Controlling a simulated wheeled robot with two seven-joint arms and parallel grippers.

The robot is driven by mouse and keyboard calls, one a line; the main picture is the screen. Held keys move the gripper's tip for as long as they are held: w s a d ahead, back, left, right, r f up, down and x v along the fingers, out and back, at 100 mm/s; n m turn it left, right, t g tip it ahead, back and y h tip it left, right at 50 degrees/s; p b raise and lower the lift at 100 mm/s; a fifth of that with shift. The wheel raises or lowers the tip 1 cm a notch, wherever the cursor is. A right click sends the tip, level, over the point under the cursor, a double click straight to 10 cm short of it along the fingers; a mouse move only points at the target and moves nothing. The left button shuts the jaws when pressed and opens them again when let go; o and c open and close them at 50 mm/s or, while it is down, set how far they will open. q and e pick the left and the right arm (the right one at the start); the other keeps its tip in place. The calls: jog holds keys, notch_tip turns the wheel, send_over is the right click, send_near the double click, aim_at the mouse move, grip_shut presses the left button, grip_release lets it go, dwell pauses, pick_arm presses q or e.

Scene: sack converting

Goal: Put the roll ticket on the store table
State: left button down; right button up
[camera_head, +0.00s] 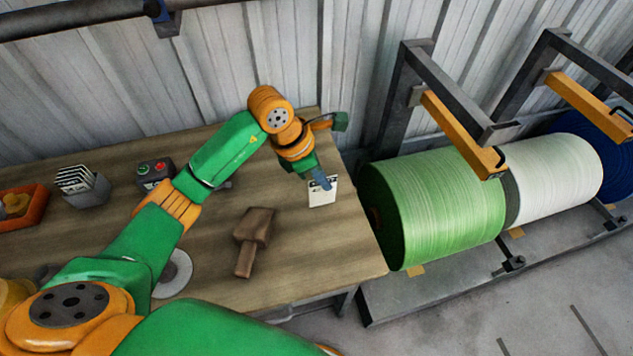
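A small white card with black print, which looks like the roll ticket (323,197), is near the right end of the wooden table (330,245). My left gripper (322,182) reaches down from above, and its blue-grey fingertips overlap the card's upper part. The fingers hide each other, so I cannot tell whether they grip the card or only stand over it. I also cannot tell whether the card touches the tabletop. My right gripper is out of view.
A brown mallet-like block (254,238), a pale disc (175,273), a button box (155,172), a grey holder with cards (88,188) and an orange tray (22,212) are on the table. Green (435,205) and white (555,178) rolls stand right of it. The table's front right is clear.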

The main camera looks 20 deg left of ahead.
pick_arm(q)
jog(key=f, duration=0.1)
jog(key=f+p, duration=0.1)
jog(key=f, duration=0.2)
jog(key=shift+a+f+p, duration=0.15)
jog(key=shift+a+p, duration=0.15)
jog(key=shift+a, duration=0.05)
jog(key=shift+f, duration=0.2)
jog(key=c, duration=1.1)
grip_release()
jog(key=shift+r, duration=0.1)
jog(key=b+v, duration=0.1)
jog(key=v, duration=1.1)
jog(key=shift+r, duration=0.15)
